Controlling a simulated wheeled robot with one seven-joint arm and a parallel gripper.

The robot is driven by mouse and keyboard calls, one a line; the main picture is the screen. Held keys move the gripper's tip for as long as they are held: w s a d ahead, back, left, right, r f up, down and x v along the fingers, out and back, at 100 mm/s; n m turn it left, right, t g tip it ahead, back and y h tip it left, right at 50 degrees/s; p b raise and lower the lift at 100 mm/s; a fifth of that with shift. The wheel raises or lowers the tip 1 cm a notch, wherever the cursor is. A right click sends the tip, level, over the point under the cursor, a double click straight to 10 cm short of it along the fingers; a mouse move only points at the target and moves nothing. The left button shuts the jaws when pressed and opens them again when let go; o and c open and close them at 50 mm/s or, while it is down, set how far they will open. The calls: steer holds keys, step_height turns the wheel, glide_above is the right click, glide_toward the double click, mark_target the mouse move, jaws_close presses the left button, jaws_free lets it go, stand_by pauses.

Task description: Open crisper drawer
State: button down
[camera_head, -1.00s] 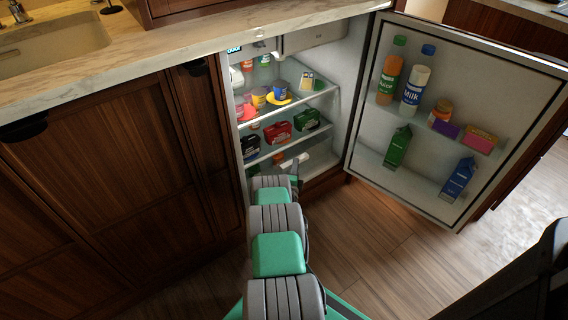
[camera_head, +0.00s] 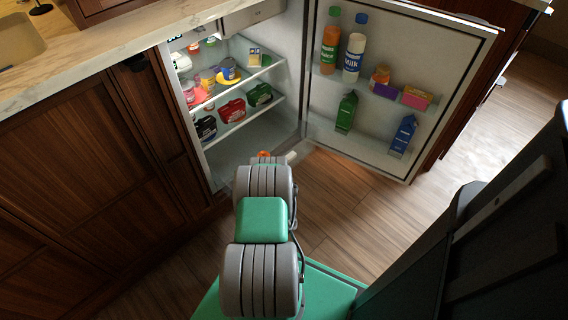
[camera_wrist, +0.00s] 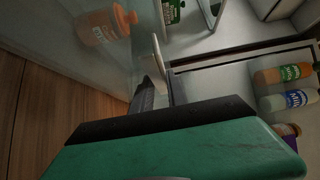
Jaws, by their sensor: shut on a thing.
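The crisper drawer is a clear bin low in the fridge (camera_head: 296,60), pulled out past the bottom shelf. Its pale front part (camera_head: 292,156) shows beside my arm in the head view. An orange bottle (camera_head: 263,155) is in it. The wrist view shows the drawer's clear wall (camera_wrist: 60,30), the orange bottle (camera_wrist: 105,25) behind it, and a thin pale edge (camera_wrist: 160,60) at my gripper (camera_wrist: 148,90). My gripper is shut on the drawer's front; the exact contact is mostly hidden by my wrist. In the head view my arm hides my gripper.
The fridge door (camera_head: 385,90) stands wide open on the right, with bottles and cartons on its shelves. Shelves (camera_head: 240,115) above the drawer hold jars and boxes. Wooden cabinets (camera_head: 90,190) stand left. The wooden floor (camera_head: 350,200) below the door is clear.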

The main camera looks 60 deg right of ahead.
steer(key=shift+s+a+f, duration=0.25)
steer(key=shift+a+f, duration=0.1)
steer(key=shift+f, duration=0.05)
steer(key=c, duration=1.6)
jaws_free()
steer(key=shift+o, duration=1)
steer(key=shift+d+r, duration=0.1)
steer(key=shift+w+d+r, duration=0.1)
